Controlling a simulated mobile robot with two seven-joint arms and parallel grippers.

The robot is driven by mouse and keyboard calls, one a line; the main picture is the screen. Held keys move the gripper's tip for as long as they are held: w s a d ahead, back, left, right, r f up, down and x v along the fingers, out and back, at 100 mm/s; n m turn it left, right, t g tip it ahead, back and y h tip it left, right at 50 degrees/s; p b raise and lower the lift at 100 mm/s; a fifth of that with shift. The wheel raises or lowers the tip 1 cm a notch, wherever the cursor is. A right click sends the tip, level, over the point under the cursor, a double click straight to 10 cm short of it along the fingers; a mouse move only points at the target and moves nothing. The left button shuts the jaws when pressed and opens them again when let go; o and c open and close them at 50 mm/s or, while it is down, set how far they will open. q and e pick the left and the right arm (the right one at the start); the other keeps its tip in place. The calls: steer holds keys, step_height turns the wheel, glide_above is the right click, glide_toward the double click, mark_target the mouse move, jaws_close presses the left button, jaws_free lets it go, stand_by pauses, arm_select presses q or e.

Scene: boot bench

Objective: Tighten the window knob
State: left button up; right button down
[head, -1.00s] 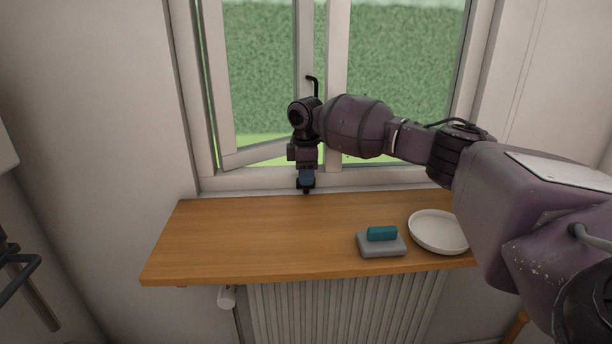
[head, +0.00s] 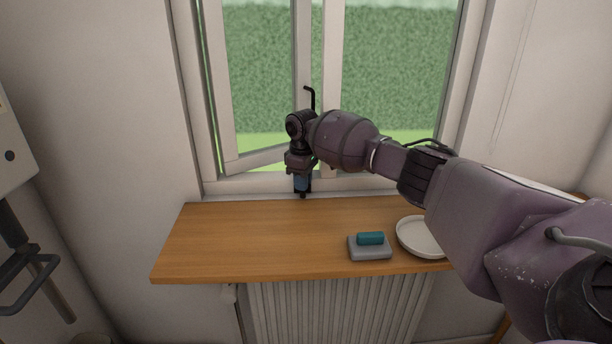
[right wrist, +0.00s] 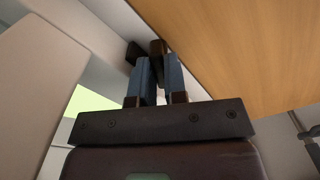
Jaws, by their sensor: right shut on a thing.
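My right gripper (head: 302,190) points down at the foot of the window (head: 320,182), just above the back edge of the wooden sill. Its blue fingers with dark tips show close together in the right wrist view (right wrist: 147,52). It is shut on the window knob, which is mostly hidden by the fingertips, so its shape cannot be told. A black bent handle (head: 310,97) stands higher up on the window's middle post, behind the right wrist. My left gripper is not in view.
The wooden sill (head: 215,240) holds a grey block with a teal block on top (head: 370,239) and a white dish (head: 410,232), partly behind my right arm. A radiator (head: 340,310) is below. Dark fittings (head: 30,270) stand at the left. The sill's left half is clear.

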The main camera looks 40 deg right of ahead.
steer(key=shift+r+m+p, duration=0.2)
steer(key=shift+m+p, duration=0.3)
steer(key=shift+f+m+p, duration=0.2)
steer(key=shift+m+p, duration=0.2)
steer(key=shift+m, duration=0.2)
